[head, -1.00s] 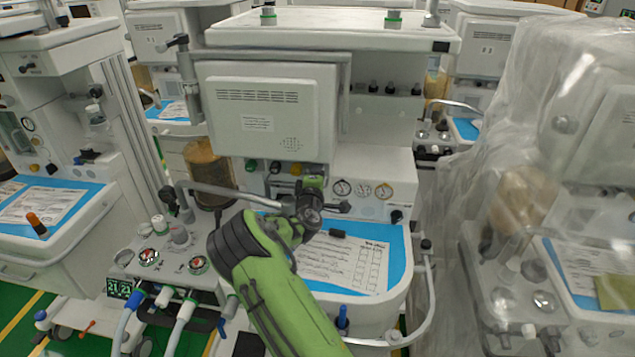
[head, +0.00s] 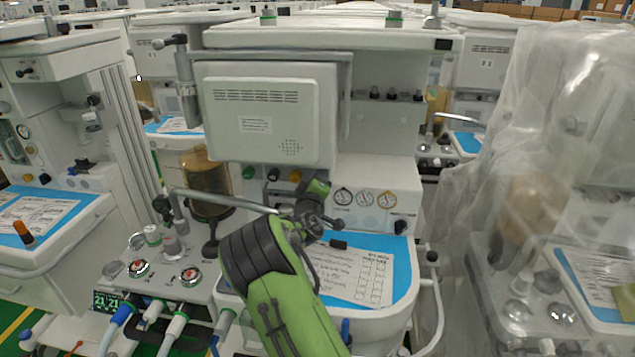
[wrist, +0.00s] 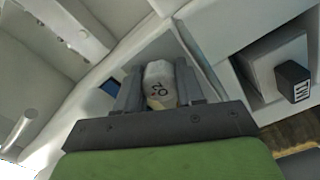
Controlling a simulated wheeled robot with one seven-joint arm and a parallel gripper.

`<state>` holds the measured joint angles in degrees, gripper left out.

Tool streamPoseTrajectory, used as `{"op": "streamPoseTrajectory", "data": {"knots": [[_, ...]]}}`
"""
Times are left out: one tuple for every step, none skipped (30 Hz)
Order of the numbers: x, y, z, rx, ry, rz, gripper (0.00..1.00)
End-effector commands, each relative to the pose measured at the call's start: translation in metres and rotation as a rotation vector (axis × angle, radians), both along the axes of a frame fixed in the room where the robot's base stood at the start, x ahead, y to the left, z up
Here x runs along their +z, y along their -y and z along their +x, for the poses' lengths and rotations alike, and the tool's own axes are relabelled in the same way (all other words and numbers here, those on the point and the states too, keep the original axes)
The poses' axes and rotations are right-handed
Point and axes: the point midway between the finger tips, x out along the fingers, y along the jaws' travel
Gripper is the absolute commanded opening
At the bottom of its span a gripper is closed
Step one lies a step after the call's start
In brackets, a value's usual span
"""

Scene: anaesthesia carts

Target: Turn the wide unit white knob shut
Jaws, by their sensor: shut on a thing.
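The wide unit (head: 385,165) is the pale machine in the middle of the head view. The knob's far side and base are hidden. In the head view my green arm and wrist reach the unit's front panel and hide the knob and fingertips.
A green knob (head: 249,172) and a yellow knob (head: 295,175) show left of my wrist. Three gauges (head: 365,198) are to the right. A metal bar (head: 225,201) crosses just left of my arm. A dark block (wrist: 292,82) stands right of the fingers.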

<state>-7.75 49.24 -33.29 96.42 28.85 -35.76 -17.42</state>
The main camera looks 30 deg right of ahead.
Motion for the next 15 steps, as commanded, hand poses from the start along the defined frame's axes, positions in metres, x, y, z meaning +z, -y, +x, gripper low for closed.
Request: {"op": "streamPoseTrajectory", "data": {"knots": [[-0.0027, -0.0002, -0.0002, -0.001, -0.004, 0.006, 0.07], [-0.0027, -0.0002, -0.0002, -0.001, -0.004, 0.006, 0.07], [-0.0027, -0.0002, -0.0002, -0.001, -0.004, 0.006, 0.07], [-0.0028, -0.0001, -0.0003, -0.001, -0.004, 0.006, 0.07], [-0.0028, -0.0002, -0.0004, -0.001, -0.004, 0.006, 0.07], [-0.0028, -0.0002, -0.0004, -0.001, -0.004, 0.006, 0.07], [-0.0028, -0.0002, -0.0004, -0.001, -0.004, 0.006, 0.07], [-0.0028, -0.0002, -0.0004, -0.001, -0.005, 0.005, 0.39], [-0.0029, -0.0001, -0.0004, -0.002, -0.005, 0.006, 0.45], [-0.0027, -0.0001, -0.0004, -0.001, -0.005, 0.005, 0.48], [-0.0026, 0.0000, -0.0004, -0.001, -0.005, 0.005, 0.48], [-0.0025, -0.0001, -0.0003, -0.001, -0.004, 0.005, 0.48], [-0.0023, -0.0001, -0.0003, -0.001, -0.005, 0.004, 0.48], [-0.0023, -0.0001, -0.0003, -0.001, -0.005, 0.004, 0.48], [-0.0022, -0.0001, -0.0003, 0.000, -0.004, 0.004, 0.48]]}}
